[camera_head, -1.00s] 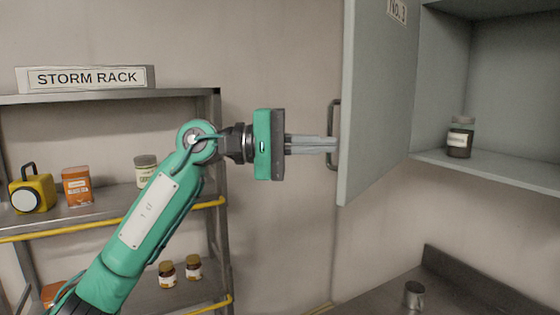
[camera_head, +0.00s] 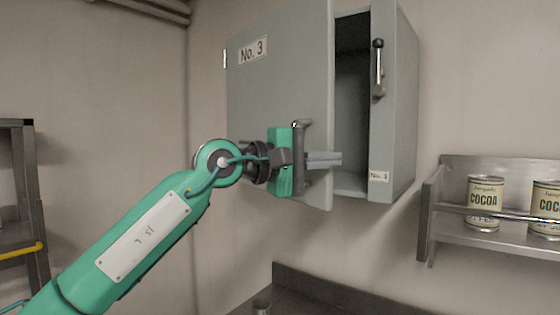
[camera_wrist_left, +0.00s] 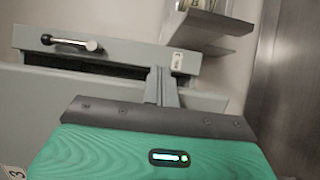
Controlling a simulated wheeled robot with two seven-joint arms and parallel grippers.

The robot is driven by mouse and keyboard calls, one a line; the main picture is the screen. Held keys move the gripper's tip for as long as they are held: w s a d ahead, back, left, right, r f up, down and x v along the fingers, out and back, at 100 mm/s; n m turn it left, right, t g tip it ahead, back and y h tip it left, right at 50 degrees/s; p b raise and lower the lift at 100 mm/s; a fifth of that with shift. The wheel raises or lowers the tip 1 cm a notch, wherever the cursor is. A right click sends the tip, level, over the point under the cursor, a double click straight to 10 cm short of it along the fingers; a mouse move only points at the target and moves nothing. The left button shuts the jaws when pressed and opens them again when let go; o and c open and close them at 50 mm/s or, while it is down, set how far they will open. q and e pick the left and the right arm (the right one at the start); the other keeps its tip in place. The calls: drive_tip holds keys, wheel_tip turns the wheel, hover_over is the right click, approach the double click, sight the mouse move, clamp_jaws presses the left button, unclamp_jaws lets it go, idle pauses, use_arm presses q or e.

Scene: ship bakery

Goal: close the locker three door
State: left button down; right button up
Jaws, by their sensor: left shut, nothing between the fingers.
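The grey locker three door (camera_head: 275,95), marked "No. 3", stands partly open. A dark gap shows between its right edge and the locker's side post (camera_head: 381,130). My right gripper is out of view.
A latch lever (camera_head: 378,70) sticks out from the post. A shelf (camera_head: 500,235) with cocoa tins (camera_head: 485,205) is on the wall at the right. A metal counter (camera_head: 320,295) lies below, and a rack (camera_head: 25,190) stands at the far left.

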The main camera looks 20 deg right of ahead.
use_arm(q)
drive_tip(key=w+d+n+t, duration=0.1)
drive_tip(key=w+d+t, duration=0.1)
drive_tip(key=d, duration=0.6)
drive_tip(key=shift+w+n+p, duration=0.3)
drive_tip(key=shift+w+p, duration=0.05)
drive_tip(key=shift+w, duration=0.25)
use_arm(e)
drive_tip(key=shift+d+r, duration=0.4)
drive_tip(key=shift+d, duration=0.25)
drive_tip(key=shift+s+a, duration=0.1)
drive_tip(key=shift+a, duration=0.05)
